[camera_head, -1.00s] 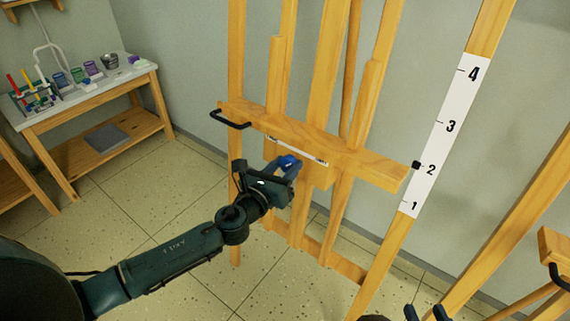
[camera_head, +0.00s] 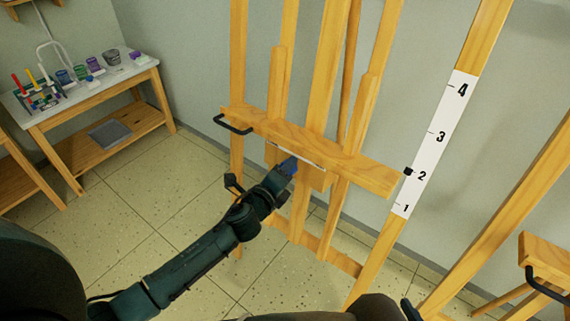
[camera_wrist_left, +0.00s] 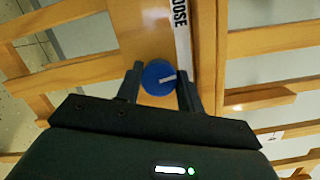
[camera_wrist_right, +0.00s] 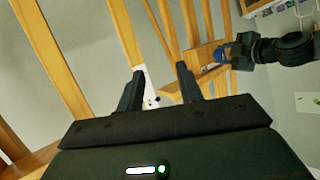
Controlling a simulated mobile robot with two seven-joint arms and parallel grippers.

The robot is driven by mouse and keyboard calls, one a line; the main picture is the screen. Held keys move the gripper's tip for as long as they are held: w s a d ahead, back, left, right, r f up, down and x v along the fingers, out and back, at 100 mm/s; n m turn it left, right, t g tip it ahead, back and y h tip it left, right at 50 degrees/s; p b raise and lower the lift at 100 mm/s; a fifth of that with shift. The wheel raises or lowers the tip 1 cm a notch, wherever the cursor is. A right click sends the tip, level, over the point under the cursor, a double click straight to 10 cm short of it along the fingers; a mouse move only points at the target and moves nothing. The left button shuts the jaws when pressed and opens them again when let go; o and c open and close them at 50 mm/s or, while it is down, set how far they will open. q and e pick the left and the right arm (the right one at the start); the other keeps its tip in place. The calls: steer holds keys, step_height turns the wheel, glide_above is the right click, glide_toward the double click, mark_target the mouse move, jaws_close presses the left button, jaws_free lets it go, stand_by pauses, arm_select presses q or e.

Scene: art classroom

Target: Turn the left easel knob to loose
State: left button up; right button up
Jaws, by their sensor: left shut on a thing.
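The left easel knob (camera_wrist_left: 159,77) is round and blue with a white pointer line, set on the wooden easel. In the left wrist view the pointer line lies nearly level, toward the right finger. A white label strip (camera_wrist_left: 184,60) beside it shows the letters "OOSE". My left gripper (camera_wrist_left: 160,85) is shut on the knob, a finger at each side. In the head view my left gripper (camera_head: 290,168) is at the easel's front below the crossbar (camera_head: 310,150), hiding most of the knob. My right gripper (camera_wrist_right: 157,85) is open and empty, with the easel's wood beyond it.
A black handle (camera_head: 232,124) sticks out at the crossbar's left end. A white number scale (camera_head: 435,145) runs along the right leg. Another easel (camera_head: 545,260) stands at the right. A side table (camera_head: 90,90) with paints and brushes stands at the left; floor between is clear.

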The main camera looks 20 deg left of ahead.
arm_select(q)
steer(key=n+g+p, duration=0.1)
steer(key=n+p, duration=0.2)
steer(key=n, duration=0.1)
steer(key=n+g+p, duration=0.1)
steer(key=n+p, duration=0.3)
steer(key=n, duration=0.1)
arm_select(e)
steer(key=r, duration=0.1)
steer(key=r+n+g, duration=0.1)
steer(key=r, duration=0.1)
steer(key=shift+d+r+n+h, duration=0.2)
steer(key=shift+r+n+h, duration=0.1)
arm_select(q)
steer(key=shift+n+h, duration=0.3)
steer(key=o, duration=1)
arm_select(e)
steer(key=shift+r, duration=0.1)
steer(key=shift+w, duration=0.1)
arm_select(q)
steer(key=p+v, duration=0.1)
steer(key=v, duration=1.2)
steer(key=shift+s, duration=0.15)
arm_select(e)
steer(key=shift+d, duration=0.2)
